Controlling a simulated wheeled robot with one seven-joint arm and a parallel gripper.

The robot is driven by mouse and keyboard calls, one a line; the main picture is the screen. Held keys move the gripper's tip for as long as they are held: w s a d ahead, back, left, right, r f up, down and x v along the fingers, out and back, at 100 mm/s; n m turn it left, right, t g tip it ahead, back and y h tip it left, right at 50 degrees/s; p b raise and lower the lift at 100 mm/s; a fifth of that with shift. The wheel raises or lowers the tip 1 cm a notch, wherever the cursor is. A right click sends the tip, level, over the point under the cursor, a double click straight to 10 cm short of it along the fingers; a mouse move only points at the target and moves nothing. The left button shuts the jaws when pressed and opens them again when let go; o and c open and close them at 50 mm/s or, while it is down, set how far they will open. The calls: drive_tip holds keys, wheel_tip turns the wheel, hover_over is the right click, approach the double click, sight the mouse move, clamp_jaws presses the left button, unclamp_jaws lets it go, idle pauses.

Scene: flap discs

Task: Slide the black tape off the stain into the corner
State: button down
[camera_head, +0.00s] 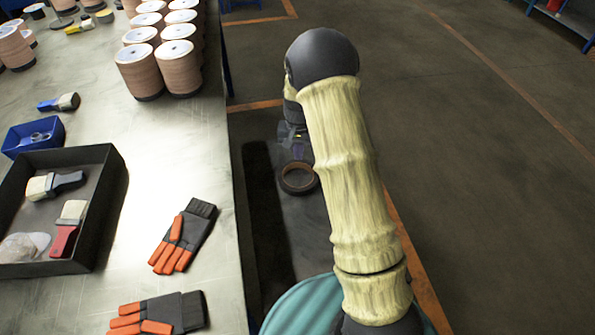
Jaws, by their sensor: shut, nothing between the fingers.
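A roll of black tape (298,178), a dark ring with a brownish inner side, lies flat on a dark grey surface (309,222) beside the workbench, below the bench top. My gripper (296,150) points down just behind the tape, at its far edge. It is shut and holds nothing. It is small and dim here, and I cannot tell whether it touches the tape. My forearm hides the area right of the tape. I cannot make out a distinct stain; a long dark strip (267,215) runs left of the tape.
The metal workbench (205,135) fills the left, with its edge close to the tape. On it are orange-black gloves (183,236), a black tray (98,230) with brushes, a blue bin (14,143) and stacked discs (178,65). Open floor (480,150) lies to the right.

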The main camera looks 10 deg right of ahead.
sight(298, 180)
wheel_tip(298, 180, down, 10)
drive_tip(key=shift+d+r, duration=0.1)
drive_tip(key=shift+r, duration=0.1)
drive_tip(key=shift+s+a+f, duration=0.1)
drive_tip(key=shift+s+a, duration=0.1)
drive_tip(key=shift+s, duration=0.05)
drive_tip(key=shift+s+a, duration=0.3)
drive_tip(key=shift+s, duration=0.35)
drive_tip(key=shift+s+a, duration=0.25)
drive_tip(key=shift+s, duration=0.35)
drive_tip(key=shift+s+d, duration=0.2)
drive_tip(key=shift+s, duration=0.25)
drive_tip(key=shift+a, duration=0.1)
